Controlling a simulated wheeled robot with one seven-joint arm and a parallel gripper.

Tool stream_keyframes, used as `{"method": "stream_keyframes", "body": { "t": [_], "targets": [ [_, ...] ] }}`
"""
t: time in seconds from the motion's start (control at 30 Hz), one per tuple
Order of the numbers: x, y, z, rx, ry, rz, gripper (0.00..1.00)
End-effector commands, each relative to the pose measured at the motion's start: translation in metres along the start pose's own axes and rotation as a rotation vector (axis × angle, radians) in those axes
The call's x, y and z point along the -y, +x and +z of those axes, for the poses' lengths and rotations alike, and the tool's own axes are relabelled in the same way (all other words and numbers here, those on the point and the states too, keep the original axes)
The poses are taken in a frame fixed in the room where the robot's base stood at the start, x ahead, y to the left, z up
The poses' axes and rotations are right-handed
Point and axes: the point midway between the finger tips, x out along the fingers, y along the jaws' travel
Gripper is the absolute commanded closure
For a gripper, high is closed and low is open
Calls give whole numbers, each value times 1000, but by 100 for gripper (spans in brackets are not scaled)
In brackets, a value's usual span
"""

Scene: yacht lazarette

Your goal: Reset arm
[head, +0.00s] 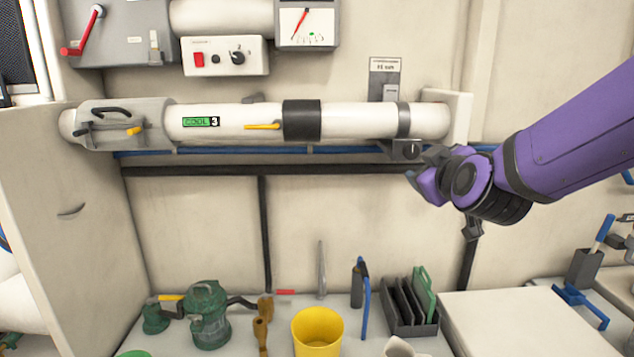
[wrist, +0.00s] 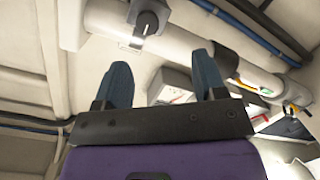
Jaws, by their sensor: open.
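My gripper (wrist: 162,85) shows in the wrist view with its two dark blue fingers apart and nothing between them. My purple arm reaches in from the right in the head view, and its wrist is in front of the wall below the right end of the white pipe (head: 352,120). The fingers are mostly hidden behind the wrist in the head view. The pipe carries a black band, a yellow lever (head: 262,127) and a green label reading COOL 3 (head: 200,122). It also shows beyond the fingers in the wrist view (wrist: 185,45).
A bench below holds a green pump (head: 208,315), a yellow cup (head: 318,332), a dark rack (head: 408,310) and a blue-handled tool (head: 365,300). A control box (head: 225,57) and a gauge (head: 306,22) are on the wall above the pipe. The wall between pipe and bench is mostly clear.

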Motion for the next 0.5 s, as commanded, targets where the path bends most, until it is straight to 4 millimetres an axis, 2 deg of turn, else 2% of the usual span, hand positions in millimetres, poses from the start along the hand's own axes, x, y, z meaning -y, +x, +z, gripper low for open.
{"method": "stream_keyframes", "body": {
  "t": [0.27,0.5],
  "targets": [
    [-7,-60,15,194,224,-242,36],
    [-14,-130,46,469,384,-343,36]
  ]
}}
